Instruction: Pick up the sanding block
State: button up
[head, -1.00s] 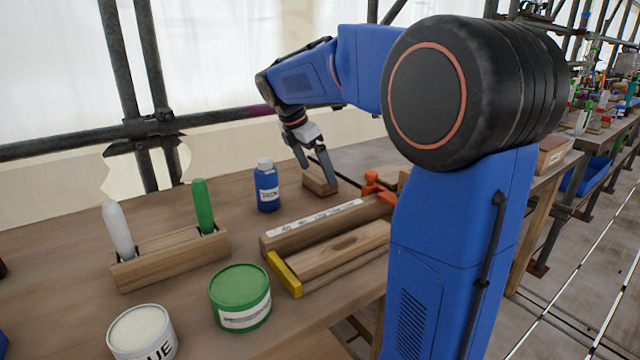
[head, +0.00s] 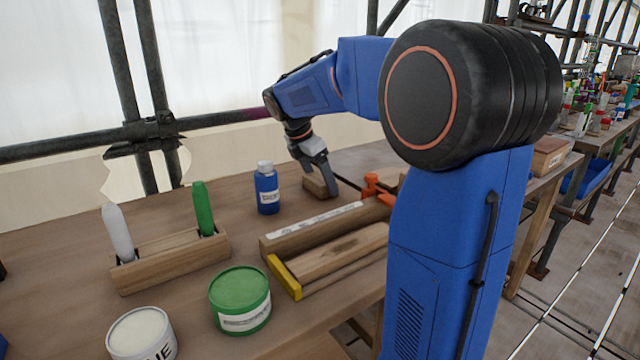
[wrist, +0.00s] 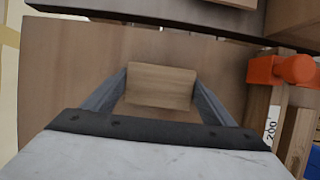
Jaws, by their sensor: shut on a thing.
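The sanding block is a small tan wooden block (head: 318,187) on the workbench, right of the blue bottle in the head view. It also shows in the middle of the wrist view (wrist: 160,86), between the two grey fingers. My gripper (head: 319,181) reaches down over the block, with a finger on each side. In the wrist view my gripper (wrist: 160,98) is shut on the block. The block appears to be at bench level; I cannot tell whether it is clear of the surface.
A blue bottle (head: 267,188) stands just left of the block. An orange clamp (head: 374,186) lies to the right, by wooden pieces (head: 335,252). A wooden holder (head: 172,261), a green tin (head: 240,299) and a white tin (head: 141,334) stand nearer. Scaffold pipes (head: 150,130) run behind the bench.

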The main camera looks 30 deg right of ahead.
aim_at(320, 178)
notch_tip(320, 178, up, 10)
jog(key=o, duration=0.6)
jog(key=shift+c, duration=0.2)
jog(key=c, duration=0.4)
